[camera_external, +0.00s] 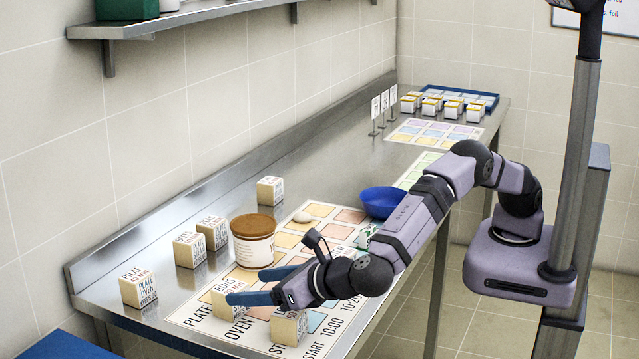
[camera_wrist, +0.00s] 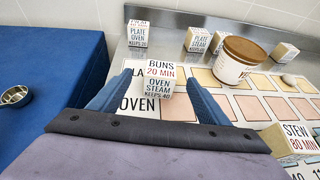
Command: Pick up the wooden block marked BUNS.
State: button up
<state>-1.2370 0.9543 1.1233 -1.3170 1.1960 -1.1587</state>
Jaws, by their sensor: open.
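The wooden block marked BUNS (camera_wrist: 158,70) stands upright on the printed sheet, its lettered face reading "BUNS 20 MIN, OVEN STEAM" toward me in the wrist view. In the external view the block (camera_external: 220,301) is at the near left end of the sheet, partly hidden by a blue finger. My gripper (camera_external: 246,286) is open, its blue fingers pointing left at the block. In the wrist view my gripper's fingers (camera_wrist: 155,84) lie left and right of the block, with gaps visible. I cannot tell how far the fingertips reach past its front face.
A STEW block (camera_wrist: 291,142) stands close on the right; it is below my wrist in the external view (camera_external: 288,328). A brown-lidded tub (camera_external: 253,240) stands behind the fingers. A PILAF block (camera_external: 138,290) and several others stand toward the wall. A blue bowl (camera_external: 381,201) is farther right.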

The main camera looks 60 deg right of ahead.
aim_at(230, 287)
jog(key=shift+p+x, duration=0.8)
jog(key=shift+x, duration=1.15)
jog(key=shift+w+d+f, duration=0.15)
jog(key=shift+w, duration=0.55)
jog(key=c, duration=1.2)
